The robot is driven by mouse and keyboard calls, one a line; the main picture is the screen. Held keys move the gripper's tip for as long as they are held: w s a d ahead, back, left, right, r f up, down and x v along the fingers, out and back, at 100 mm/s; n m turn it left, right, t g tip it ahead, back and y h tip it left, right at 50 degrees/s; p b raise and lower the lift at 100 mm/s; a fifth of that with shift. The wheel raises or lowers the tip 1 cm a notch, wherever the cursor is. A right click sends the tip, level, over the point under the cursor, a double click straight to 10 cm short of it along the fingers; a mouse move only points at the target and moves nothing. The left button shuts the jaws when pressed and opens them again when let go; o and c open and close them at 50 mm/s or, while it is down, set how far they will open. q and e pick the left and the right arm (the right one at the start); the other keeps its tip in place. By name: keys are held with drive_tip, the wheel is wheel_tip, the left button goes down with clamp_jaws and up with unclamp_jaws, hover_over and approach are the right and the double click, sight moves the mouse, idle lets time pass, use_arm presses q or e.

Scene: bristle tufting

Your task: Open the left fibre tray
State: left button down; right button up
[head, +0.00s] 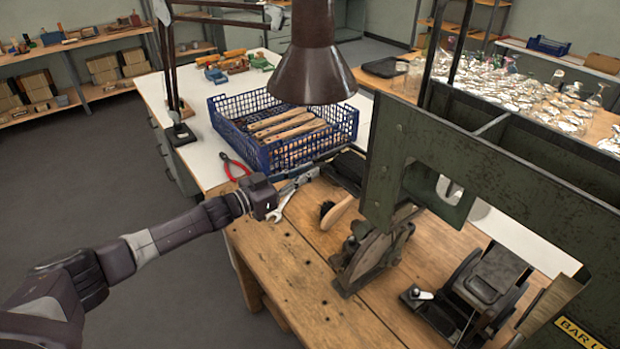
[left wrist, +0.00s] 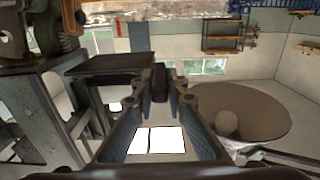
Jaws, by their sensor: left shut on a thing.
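A low, dark, flat-topped piece (head: 347,168) lies at the back of the wooden bench beside the green machine; it looks like the left fibre tray, but I cannot be sure. My left gripper (head: 314,173) reaches in from the left and meets its left side. In the left wrist view, which looks upside down, my left gripper's fingers (left wrist: 160,85) come together on a small dark part beside a dark flat panel (left wrist: 115,66). What exactly they grip is partly hidden. I cannot see a clear opening in the tray. My right gripper is not in view.
A blue crate (head: 222,128) of wooden brush backs stands behind my gripper, near red pliers (head: 234,168). A wrench (head: 281,206) and a brush (head: 340,211) lie close by. The lamp shade (head: 312,65) hangs above. The green machine frame (head: 480,180) blocks the right. The bench's front left (head: 275,262) is clear.

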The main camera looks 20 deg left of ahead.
use_arm(q)
drive_tip(key=shift+w+a+r, duration=0.1)
drive_tip(key=shift+a, duration=0.15)
drive_tip(key=c, duration=2.2)
unclamp_jaws()
drive_tip(key=v, duration=1.2)
drive_tip(key=shift+d, duration=0.1)
